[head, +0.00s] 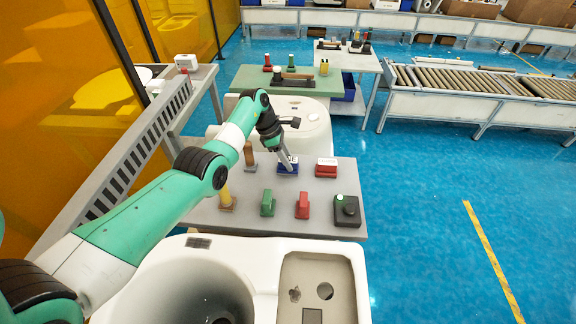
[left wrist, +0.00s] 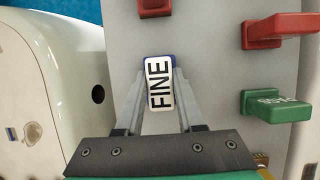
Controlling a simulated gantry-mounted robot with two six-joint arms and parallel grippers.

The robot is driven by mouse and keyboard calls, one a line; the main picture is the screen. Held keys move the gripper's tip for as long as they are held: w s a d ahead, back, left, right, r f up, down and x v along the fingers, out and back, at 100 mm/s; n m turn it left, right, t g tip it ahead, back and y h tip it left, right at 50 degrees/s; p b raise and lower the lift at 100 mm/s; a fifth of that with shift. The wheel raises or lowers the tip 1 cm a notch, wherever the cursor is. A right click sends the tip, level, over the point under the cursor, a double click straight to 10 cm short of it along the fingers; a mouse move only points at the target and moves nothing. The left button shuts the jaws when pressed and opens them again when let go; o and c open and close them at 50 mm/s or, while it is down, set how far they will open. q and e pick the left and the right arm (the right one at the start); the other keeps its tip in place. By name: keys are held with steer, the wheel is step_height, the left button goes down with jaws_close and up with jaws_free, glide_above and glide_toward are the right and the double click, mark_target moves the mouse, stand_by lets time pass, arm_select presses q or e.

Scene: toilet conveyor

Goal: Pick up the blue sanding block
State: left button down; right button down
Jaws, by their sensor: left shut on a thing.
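The blue sanding block (head: 286,170) is at the back middle of the small grey table. In the left wrist view, the block (left wrist: 159,84) shows a white label reading FINE, with a blue edge at its far end. My left gripper (head: 287,162) reaches down to it from above. In the left wrist view, the fingers (left wrist: 158,98) lie along both sides of the block and are shut on it. I cannot tell whether the block touches the table or is slightly above it. My right gripper is not in view.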

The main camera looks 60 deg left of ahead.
mark_target(293, 159)
arm_select(q)
steer(key=shift+r+p, duration=0.4)
steer(key=shift+r, duration=0.15)
step_height(293, 159, up, 3)
steer(key=shift+f+p, duration=0.1)
steer(key=shift+p, duration=0.8)
steer(key=s+d+r+p, duration=0.6)
steer(key=d+r+p, duration=0.3)
steer(key=d+p, duration=0.3)
steer(key=p, duration=0.3)
steer(key=shift+d+p, duration=0.3)
steer(key=shift+s, duration=0.1)
